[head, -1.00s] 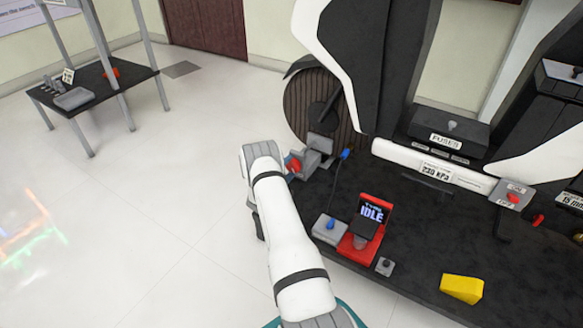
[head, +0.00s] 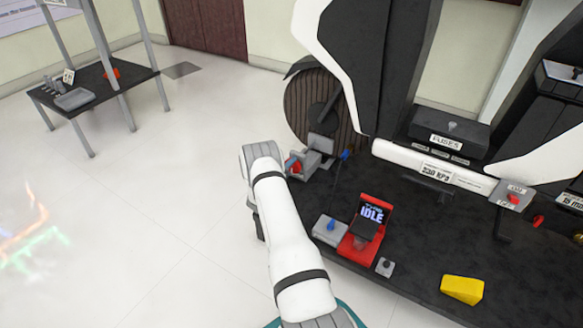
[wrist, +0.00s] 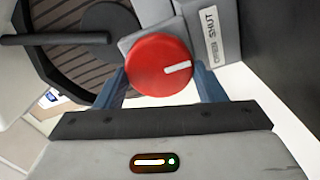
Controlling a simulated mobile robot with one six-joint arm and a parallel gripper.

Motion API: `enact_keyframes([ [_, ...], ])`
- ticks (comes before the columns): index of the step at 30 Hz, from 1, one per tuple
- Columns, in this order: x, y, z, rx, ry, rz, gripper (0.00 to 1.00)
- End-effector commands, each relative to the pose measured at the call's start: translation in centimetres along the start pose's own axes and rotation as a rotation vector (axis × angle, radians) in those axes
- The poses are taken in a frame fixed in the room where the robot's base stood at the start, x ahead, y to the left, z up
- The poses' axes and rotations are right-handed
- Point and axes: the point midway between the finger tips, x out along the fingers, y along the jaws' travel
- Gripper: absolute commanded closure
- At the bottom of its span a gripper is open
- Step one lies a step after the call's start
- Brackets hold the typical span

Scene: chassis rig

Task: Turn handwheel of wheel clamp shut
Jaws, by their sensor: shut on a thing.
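The red round handwheel (wrist: 160,66) with a white mark fills the middle of the wrist view. Its mark points right, towards the lower end of a white label (wrist: 211,38) reading OPEN and SHUT. My gripper (wrist: 163,84) is shut on the handwheel, with one blue finger on each side of its rim. The wheel clamp (wrist: 215,18) is a grey block behind the handwheel. In the head view the clamp (head: 311,161) stands at the left end of the black bench, and my arm partly hides the handwheel (head: 294,167).
A large ribbed dark wheel (head: 303,100) stands just behind the clamp. A lever with a blue tip (head: 346,155) rises close to the right of it. A red stand with an IDLE screen (head: 371,212) and a yellow block (head: 462,289) are on the bench.

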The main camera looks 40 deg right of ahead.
Motion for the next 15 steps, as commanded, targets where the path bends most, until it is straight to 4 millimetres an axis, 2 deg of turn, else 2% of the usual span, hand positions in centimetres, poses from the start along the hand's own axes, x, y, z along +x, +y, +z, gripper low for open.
enact_keyframes([
  [1, -0.28, -0.21, -0.46, 0.000, 0.011, -0.005, 0.59],
  [8, -0.29, -0.24, -0.43, -0.001, 0.011, -0.005, 0.59],
  [9, -0.29, -0.24, -0.42, -0.001, 0.011, -0.005, 0.35],
  [15, -0.17, -0.17, -0.21, -0.001, 0.006, -0.004, 0.19],
])
